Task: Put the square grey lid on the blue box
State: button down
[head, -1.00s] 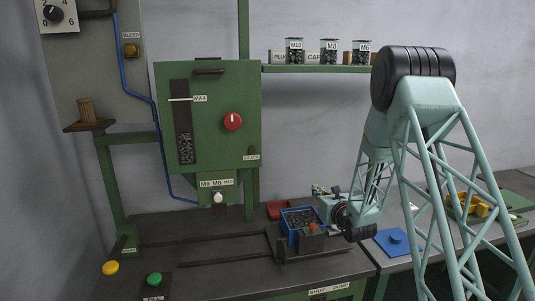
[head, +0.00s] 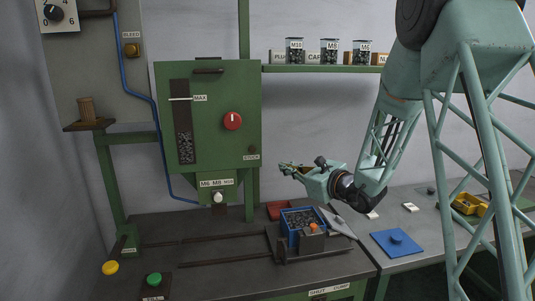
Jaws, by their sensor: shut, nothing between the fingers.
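The blue box (head: 284,231) stands on the dark bench, open at the top, with small dark metal parts inside. A small flat grey piece with a dark knob (head: 426,189) lies far back on the right bench. It may be the square grey lid, but it is too small to be sure. A blue square plate with a knob (head: 396,243) lies nearer on the right bench. My gripper (head: 283,168) is shut and empty, in the air above and behind the blue box, pointing left.
A dark grey block with an orange knob (head: 313,240) stands against the box's front right. A pale grey scoop-like piece (head: 337,222) lies right of the box. A red tray (head: 279,209) is behind it. A green machine (head: 222,115) rises at the left.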

jog(key=s+a+r+n, duration=0.1)
jog(key=s, duration=0.1)
jog(key=s+a+r+n+g+y, duration=0.1)
jog(key=s+a+r, duration=0.1)
jog(key=s, duration=0.1)
jog(key=s+a+r+n+g+y, duration=0.1)
jog(key=s+a+r, duration=0.1)
jog(key=shift+s+n, duration=0.15)
jog(key=shift+n, duration=0.25)
jog(key=s+a+r+n+g, duration=0.3)
jog(key=s+n, duration=0.1)
jog(key=s, duration=0.6)
jog(key=s+a+r+n+g, duration=0.2)
jog(key=s+a+n+g, duration=0.15)
jog(key=s, duration=0.65)
jog(key=s+d+f+n+g+h+b, duration=0.1)
jog(key=s+d+n, duration=0.15)
jog(key=s, duration=0.65)
jog(key=s+d+n+g+h, duration=0.1)
jog(key=s+n, duration=0.3)
jog(key=s, duration=0.4)
jog(key=s+d+f+n+t+h, duration=0.1)
jog(key=s+d+f+n+h, duration=0.2)
jog(key=s+d+n+h, duration=0.5)
jog(key=shift+s+d+f+h+b, duration=0.35)
jog(key=shift+s+d+h, duration=0.55)
jog(key=shift+s+d, duration=5.95)
jog(key=shift+w+d+r+t, duration=0.1)
jog(key=shift+w+d+t, duration=0.15)
jog(key=shift+w+d, duration=0.2)
